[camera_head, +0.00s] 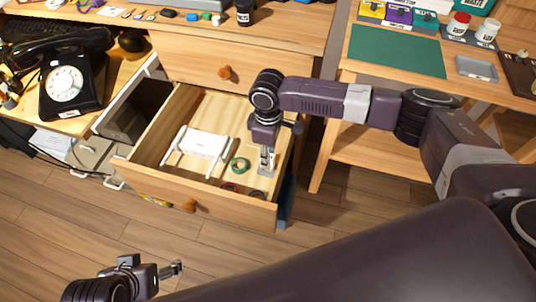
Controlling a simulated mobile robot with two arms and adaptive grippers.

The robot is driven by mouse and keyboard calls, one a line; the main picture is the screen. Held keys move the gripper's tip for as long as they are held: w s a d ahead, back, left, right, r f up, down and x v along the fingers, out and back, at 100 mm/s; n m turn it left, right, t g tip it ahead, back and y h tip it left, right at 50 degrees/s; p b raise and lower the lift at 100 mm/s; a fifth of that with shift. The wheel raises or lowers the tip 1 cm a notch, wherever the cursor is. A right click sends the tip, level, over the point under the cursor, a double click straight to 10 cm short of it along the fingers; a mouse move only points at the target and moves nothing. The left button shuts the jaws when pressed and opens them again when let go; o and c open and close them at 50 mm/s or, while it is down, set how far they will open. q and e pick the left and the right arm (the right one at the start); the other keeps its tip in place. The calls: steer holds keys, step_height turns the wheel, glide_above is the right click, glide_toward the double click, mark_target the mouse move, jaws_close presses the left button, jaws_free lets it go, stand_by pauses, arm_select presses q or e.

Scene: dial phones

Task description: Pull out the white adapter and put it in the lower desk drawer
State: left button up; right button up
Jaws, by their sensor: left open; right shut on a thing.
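The lower desk drawer (160,184) is pulled open in the head view. My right gripper (267,168) reaches down into its right side, low over the drawer floor. It is shut on a small pale piece that looks like the white adapter; the fingers hide most of it, so its shape is unclear. My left gripper (176,269) is open and empty at the bottom left, in front of the desk and away from the drawer.
In the drawer lie a white router-like box (205,144), a green ring (240,165) and small dark and red coils by the front. A closed upper drawer (190,60) sits above. A black dial phone (88,92) is at left. A table with a green mat (397,50) is at right.

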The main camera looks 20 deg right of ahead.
arm_select(q)
steer(key=shift+s, duration=0.2)
steer(key=shift+s+a, duration=0.1)
steer(key=shift+s, duration=0.15)
steer(key=shift+f, duration=0.1)
steer(key=shift+w, duration=0.1)
arm_select(e)
steer(key=shift+f, duration=0.9)
stand_by(0.4)
steer(key=o, duration=0.9)
steer(key=shift+o, duration=0.2)
arm_select(q)
steer(key=shift+w, duration=0.1)
